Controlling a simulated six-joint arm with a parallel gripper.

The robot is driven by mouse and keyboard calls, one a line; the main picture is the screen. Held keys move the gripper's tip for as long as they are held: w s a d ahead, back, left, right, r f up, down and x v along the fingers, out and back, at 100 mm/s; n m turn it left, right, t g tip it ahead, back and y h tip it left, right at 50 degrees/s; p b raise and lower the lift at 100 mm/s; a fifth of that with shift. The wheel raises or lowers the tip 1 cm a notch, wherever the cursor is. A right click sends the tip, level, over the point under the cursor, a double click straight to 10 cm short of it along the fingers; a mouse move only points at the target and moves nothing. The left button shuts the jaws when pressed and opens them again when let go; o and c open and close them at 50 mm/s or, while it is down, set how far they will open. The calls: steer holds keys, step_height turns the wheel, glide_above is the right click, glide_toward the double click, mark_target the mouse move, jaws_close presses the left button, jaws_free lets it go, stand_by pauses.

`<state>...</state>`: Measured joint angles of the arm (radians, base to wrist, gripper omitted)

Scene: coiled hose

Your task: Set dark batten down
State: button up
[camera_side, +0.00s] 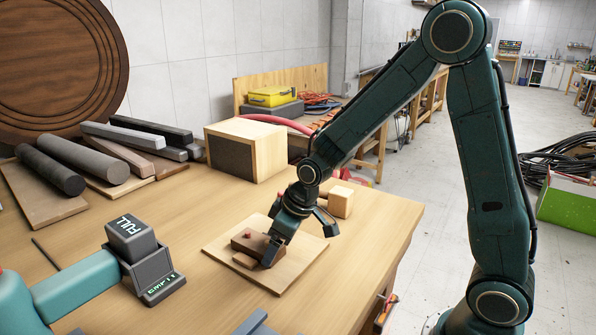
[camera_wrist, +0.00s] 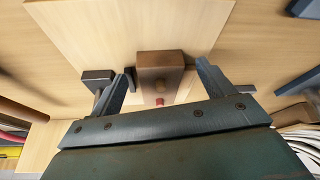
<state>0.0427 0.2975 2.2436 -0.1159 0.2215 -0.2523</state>
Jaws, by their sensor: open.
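A dark brown block, which looks like the dark batten (camera_side: 246,243), lies flat on a thin pale board (camera_side: 283,284) on the bench. It carries a small red knob, and a lighter rounded wooden piece is at its near edge. In the wrist view the brown block (camera_wrist: 150,60) appears between my fingertips, with gaps on both sides. My gripper (camera_side: 298,246) is low over the board with its fingers spread apart; it also shows in the wrist view (camera_wrist: 164,72). One finger partly hides the block's right end in the side view.
A pale wooden cube (camera_side: 340,203) stands just behind my gripper. A larger wooden box (camera_side: 265,143) and several dark and grey bars (camera_side: 150,133) lie further back. The bench's right edge is near the board.

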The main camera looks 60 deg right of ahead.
steer(key=v, duration=1.1)
steer(key=shift+r, duration=0.2)
steer(key=shift+s, duration=0.1)
stand_by(0.3)
steer(key=s+r+m, duration=0.1)
steer(key=s+r, duration=0.2)
steer(key=s, duration=0.6)
steer(key=s+r+m+t+h, duration=0.1)
steer(key=s+r+m, duration=0.1)
steer(key=s, duration=0.8)
steer(key=shift+r, duration=0.65)
steer(key=shift+w, duration=0.1)
